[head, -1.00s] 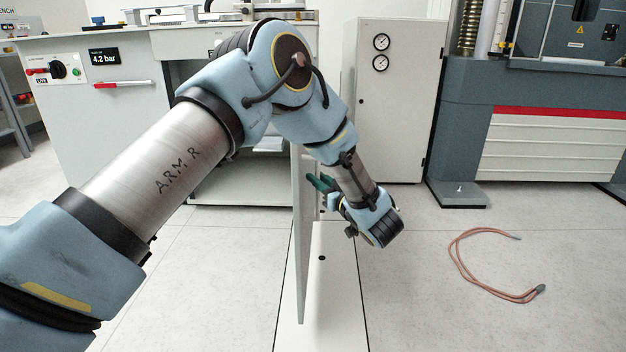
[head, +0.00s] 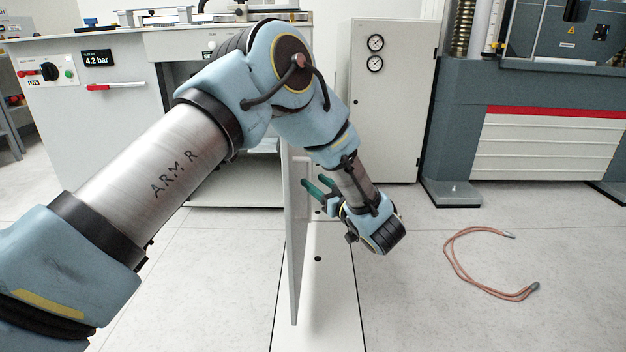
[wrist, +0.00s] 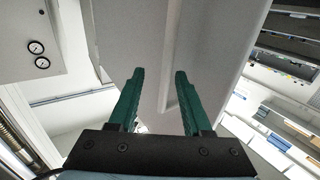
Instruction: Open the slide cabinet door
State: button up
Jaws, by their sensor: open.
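A pale upright panel (head: 296,255), which looks like the slide cabinet door, shows nearly edge-on in the head view, just left of my gripper (head: 316,183). Its upper part is partly hidden by my arm. In the wrist view the panel's broad pale face (wrist: 222,40) fills the middle. A raised strip, perhaps its handle (wrist: 176,50), runs down the face behind the fingertips. My gripper (wrist: 160,73) is open, its two green fingers apart and pointing at the panel. I see nothing held, and I cannot tell whether a finger touches the panel.
A white base strip (head: 318,300) lies beside the panel's foot. A bench (head: 100,110) stands at the left, a pale cabinet with gauges (head: 385,130) behind, and a grey machine (head: 455,130) at the right. An orange hose (head: 465,270) lies on otherwise clear floor at the right.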

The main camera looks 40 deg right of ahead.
jog(key=s+a+p, duration=0.1)
jog(key=s, duration=0.7)
jog(key=shift+s+a, duration=0.25)
jog(key=shift+s, duration=0.05)
